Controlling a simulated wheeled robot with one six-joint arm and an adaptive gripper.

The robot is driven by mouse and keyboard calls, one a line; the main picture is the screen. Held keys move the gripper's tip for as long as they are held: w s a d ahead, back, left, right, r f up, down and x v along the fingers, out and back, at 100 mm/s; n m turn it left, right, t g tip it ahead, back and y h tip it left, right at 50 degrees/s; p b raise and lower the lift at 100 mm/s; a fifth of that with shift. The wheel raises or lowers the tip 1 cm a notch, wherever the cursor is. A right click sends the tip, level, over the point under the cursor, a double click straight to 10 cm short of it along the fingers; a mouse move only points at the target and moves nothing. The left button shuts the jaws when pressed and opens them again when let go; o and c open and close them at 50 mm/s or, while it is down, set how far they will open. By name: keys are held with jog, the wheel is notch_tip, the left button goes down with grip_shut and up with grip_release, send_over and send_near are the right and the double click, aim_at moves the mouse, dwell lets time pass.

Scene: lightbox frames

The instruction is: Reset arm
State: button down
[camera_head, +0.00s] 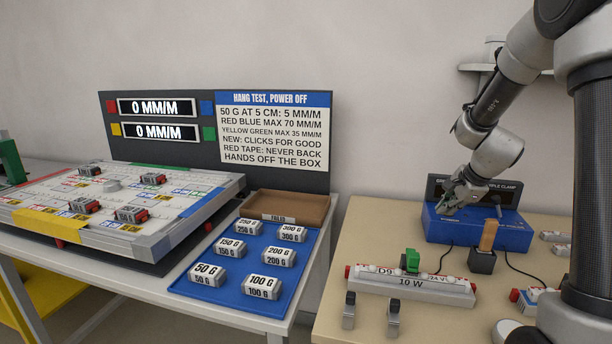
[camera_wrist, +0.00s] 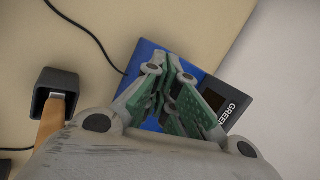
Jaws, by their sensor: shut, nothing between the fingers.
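My gripper (camera_head: 449,203) is on the right in the head view, at the end of my raised arm. It hangs over or just in front of the blue box (camera_head: 511,238) on the tan table. In the wrist view my gripper (camera_wrist: 172,80) has its green-padded fingers close together with nothing seen between them. The blue box (camera_wrist: 150,55) lies behind the fingers there, partly hidden by them. Whether the fingers touch the box cannot be told.
A dark holder (camera_head: 482,262) with a wooden handle stands before the box. A white 10 W bar (camera_head: 420,285) with a green clip (camera_head: 411,260) lies on the tan table (camera_head: 365,240). A blue mat (camera_head: 225,285) with several weights and a test board (camera_head: 60,190) are left.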

jog(key=s+a+r+n, duration=0.1)
jog(key=s+r+n, duration=0.3)
jog(key=s, duration=0.7)
jog(key=s+a+r+n+g+h, duration=0.1)
jog(key=s+r+n, duration=0.3)
jog(key=s+n, duration=0.4)
jog(key=s+a+r+n, duration=0.3)
jog(key=s+r+n, duration=0.2)
jog(key=s, duration=0.9)
jog(key=shift+s+n, duration=0.2)
jog(key=shift+n, duration=0.4)
